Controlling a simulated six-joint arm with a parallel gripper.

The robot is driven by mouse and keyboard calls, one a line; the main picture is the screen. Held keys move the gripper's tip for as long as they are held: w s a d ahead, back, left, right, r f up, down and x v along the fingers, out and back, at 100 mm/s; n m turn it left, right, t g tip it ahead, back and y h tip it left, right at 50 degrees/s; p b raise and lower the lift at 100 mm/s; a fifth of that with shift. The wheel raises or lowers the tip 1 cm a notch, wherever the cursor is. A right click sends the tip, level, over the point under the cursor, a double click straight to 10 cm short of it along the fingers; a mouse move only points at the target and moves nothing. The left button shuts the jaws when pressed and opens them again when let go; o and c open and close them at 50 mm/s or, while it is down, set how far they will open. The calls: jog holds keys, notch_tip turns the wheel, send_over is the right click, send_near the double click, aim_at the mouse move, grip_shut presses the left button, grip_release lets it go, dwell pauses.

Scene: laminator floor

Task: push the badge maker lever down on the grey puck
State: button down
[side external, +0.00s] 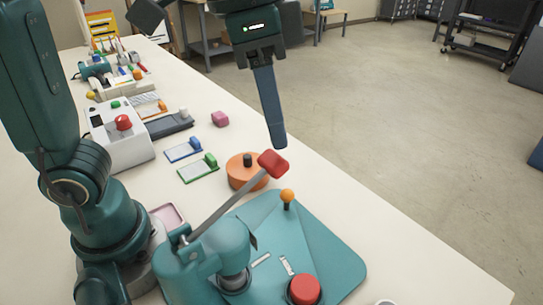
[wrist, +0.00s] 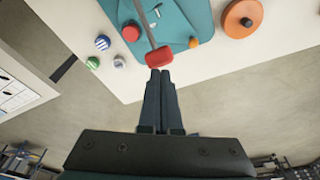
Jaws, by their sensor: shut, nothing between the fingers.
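The badge maker (side external: 325,240) is teal, with a grey lever rod rising at a slant from its post to a red handle (side external: 273,163). The handle also shows in the wrist view (wrist: 159,57), at the end of the rod. The lever is raised. My gripper (side external: 279,146) is shut and empty, its fingertips just above the red handle. In the wrist view my fingertips (wrist: 160,72) appear right by the handle; I cannot tell whether they touch it. A grey cylindrical part (side external: 235,280) shows under the teal press head; I cannot tell whether it is the puck.
An orange round block with a dark knob (side external: 243,174) stands beside the badge maker. An orange ball on a post (side external: 287,195) and a red dome (side external: 304,289) rise from its plate. Small round badges (wrist: 102,42) lie nearby. Open floor lies beyond the table edge.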

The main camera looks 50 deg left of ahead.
notch_tip(320, 180, down, 9)
dwell(1.7)
jog(key=shift+r, duration=5.45)
